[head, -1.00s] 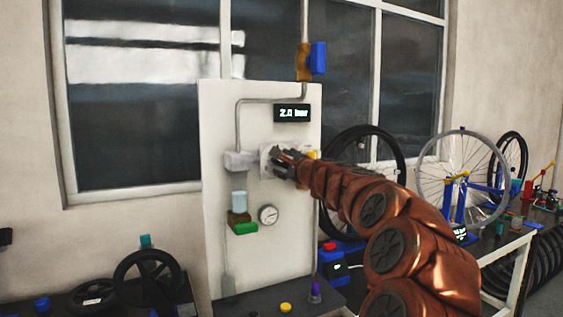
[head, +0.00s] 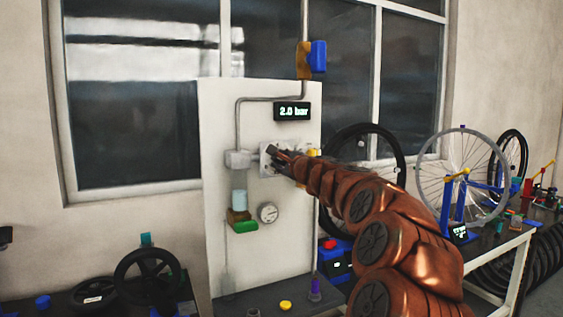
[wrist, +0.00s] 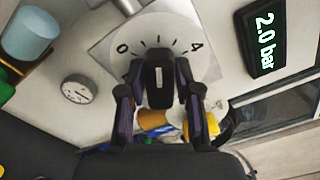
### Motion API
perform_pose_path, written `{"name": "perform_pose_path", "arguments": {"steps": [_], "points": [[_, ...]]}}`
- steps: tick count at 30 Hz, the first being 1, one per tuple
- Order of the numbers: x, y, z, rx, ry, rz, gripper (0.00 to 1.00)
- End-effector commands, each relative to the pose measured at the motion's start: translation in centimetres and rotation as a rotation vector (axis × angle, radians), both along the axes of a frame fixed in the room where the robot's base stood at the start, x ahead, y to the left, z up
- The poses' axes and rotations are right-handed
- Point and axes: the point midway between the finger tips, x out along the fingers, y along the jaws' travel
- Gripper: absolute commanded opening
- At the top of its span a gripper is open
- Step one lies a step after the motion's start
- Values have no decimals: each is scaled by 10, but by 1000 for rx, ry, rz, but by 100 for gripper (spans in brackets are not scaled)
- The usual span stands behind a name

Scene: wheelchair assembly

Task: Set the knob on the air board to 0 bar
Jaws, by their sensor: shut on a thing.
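The air board (head: 215,120) is a tall white panel in front of the window. Its black knob (wrist: 158,82) sits on a round white dial (wrist: 148,32) marked 0 at the left and 4 at the right in the wrist view. A white mark shows on the knob. My gripper (wrist: 158,90) is shut on the knob, one finger on each side; in the head view my gripper (head: 281,160) hides most of the knob. The pressure display (head: 292,111) reads 2.0 bar; it also shows in the wrist view (wrist: 264,44).
A round gauge (head: 268,213) and a pale blue cup (head: 239,199) are below the dial. A blue block (head: 318,57) sits on the pipe above. Wheels (head: 463,180) and a bench stand to the right. A yellow button (head: 286,305) is on the dark bench below.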

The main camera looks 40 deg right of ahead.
Motion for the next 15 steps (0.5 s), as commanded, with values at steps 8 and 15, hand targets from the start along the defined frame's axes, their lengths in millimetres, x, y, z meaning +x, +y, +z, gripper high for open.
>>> {"name": "perform_pose_path", "arguments": {"steps": [8,15], "points": [[0,0,0,-7,2,0,0],[0,0,-2,-75,26,1,0]]}}
